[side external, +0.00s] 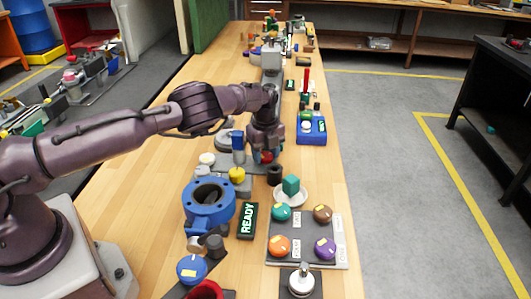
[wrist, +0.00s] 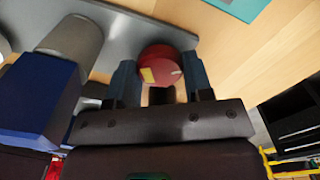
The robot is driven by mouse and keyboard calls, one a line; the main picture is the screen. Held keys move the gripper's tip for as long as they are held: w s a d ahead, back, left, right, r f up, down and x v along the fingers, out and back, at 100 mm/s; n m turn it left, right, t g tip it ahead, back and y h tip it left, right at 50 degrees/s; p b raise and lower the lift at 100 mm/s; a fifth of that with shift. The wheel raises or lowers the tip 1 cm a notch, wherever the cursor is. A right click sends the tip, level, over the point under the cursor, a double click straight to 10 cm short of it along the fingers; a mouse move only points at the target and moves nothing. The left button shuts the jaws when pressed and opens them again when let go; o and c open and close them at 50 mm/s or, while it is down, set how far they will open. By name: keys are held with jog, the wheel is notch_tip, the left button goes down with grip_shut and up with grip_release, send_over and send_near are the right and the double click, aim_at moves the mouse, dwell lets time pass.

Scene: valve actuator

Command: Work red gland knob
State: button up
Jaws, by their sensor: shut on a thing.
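The red gland knob (wrist: 161,66) is a round red cap with a yellow mark, seen in the wrist view between the two fingers of my gripper (wrist: 160,82). The fingers are closed on its sides. In the side external view, my gripper (side external: 265,157) points down at the bench beside a blue upright piece. Only a little of the red knob (side external: 267,156) shows there, between the fingers. The knob's lower side and its seat are hidden.
A blue block (wrist: 35,98) and a grey cylinder (wrist: 70,38) stand close left of my gripper. A yellow knob (side external: 237,174), a blue flanged body (side external: 208,204) and a black READY sign (side external: 247,220) are nearer the camera. A button panel (side external: 305,240) lies at the right.

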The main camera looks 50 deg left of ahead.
aim_at(265, 155)
jog(key=m, duration=1.2)
jog(key=shift+m, duration=0.4)
jog(key=m, duration=0.9)
jog(key=shift+m, duration=0.3)
jog(key=o, duration=0.6)
jog(key=shift+o, duration=0.2)
notch_tip(265, 155, up, 13)
